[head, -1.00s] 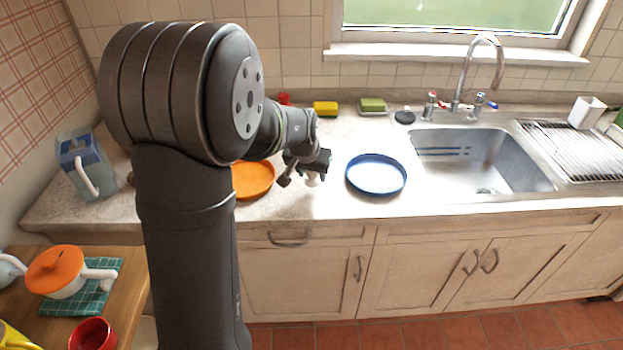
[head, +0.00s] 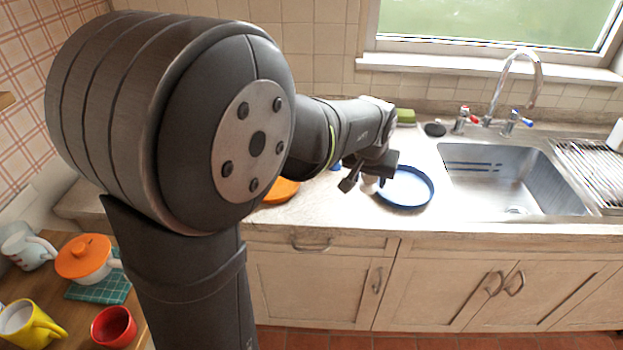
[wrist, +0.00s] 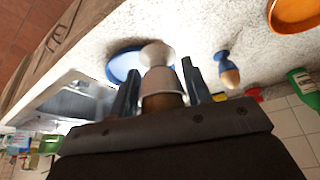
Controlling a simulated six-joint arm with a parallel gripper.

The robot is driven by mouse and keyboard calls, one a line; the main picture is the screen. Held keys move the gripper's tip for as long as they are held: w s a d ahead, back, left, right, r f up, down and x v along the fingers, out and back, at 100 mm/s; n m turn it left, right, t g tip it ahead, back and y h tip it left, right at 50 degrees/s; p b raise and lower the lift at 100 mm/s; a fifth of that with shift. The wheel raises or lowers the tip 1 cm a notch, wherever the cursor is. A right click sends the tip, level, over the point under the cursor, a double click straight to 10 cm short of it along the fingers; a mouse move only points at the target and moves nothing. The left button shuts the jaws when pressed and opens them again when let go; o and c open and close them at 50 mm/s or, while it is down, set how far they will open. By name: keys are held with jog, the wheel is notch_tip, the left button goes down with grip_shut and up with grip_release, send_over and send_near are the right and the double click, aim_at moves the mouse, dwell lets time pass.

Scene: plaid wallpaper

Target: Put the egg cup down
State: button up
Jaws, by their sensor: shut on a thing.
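My gripper (wrist: 162,88) is shut on a white egg cup (wrist: 157,54) with a brown egg (wrist: 162,102) in it, seen between the two dark fingers in the wrist view. In the head view my gripper (head: 369,181) is over the counter at the left side of a blue-rimmed round dish (head: 408,207). The held cup is mostly hidden there. The dish also shows behind the cup in the wrist view (wrist: 113,72). I cannot tell whether the cup's foot touches anything.
A blue egg cup (wrist: 222,56) with an egg stands on the counter beside my gripper. An orange dish (head: 282,191) is to the left, partly behind my arm. The sink (head: 515,180) is to the right. Bare counter (head: 330,215) lies in front.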

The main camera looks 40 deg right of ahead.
jog(key=w+a+n+t, duration=0.1)
jog(key=w+a+n, duration=0.4)
jog(key=w, duration=1.1)
jog(key=shift+m+y, duration=0.4)
jog(key=shift+m, duration=0.3)
jog(key=w+a+f, duration=0.1)
jog(key=w+f, duration=0.1)
jog(key=w, duration=0.1)
jog(key=w+a+f, duration=0.2)
jog(key=w, duration=0.1)
jog(key=w+a+f, duration=0.1)
jog(key=w+f, duration=0.1)
jog(key=w, duration=0.2)
jog(key=shift+a, duration=0.3)
jog(key=shift+w+a+f, duration=0.1)
jog(key=shift+w+f, duration=0.15)
jog(key=shift+w, duration=0.1)
jog(key=shift+f, duration=1.9)
jog(key=shift+f, duration=0.15)
jog(key=o, duration=1)
